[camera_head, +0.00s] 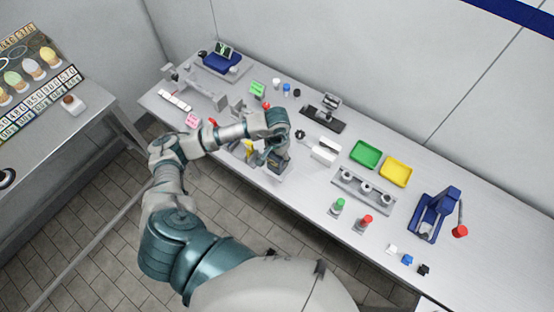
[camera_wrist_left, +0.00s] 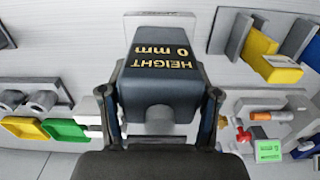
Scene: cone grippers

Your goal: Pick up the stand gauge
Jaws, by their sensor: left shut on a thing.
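The stand gauge (camera_wrist_left: 160,82) is a dark block marked "HEIGHT 0 mm" in yellow, with a grey part behind it. It fills the middle of the left wrist view. My left gripper (camera_wrist_left: 160,112) has one finger on each side of the block and is shut on it. In the head view my left gripper (camera_head: 267,157) is over the near edge of the long bench, and the gauge (camera_head: 279,166) is partly hidden by it. I cannot tell whether the gauge touches the bench. My right gripper is not in view.
On the long bench (camera_head: 310,205), a white block (camera_head: 325,151), a row of grey cylinders (camera_head: 364,187), green (camera_head: 366,154) and yellow (camera_head: 396,171) trays lie to the right. Yellow and grey blocks stand close on the left. A blue press (camera_head: 434,214) stands far right.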

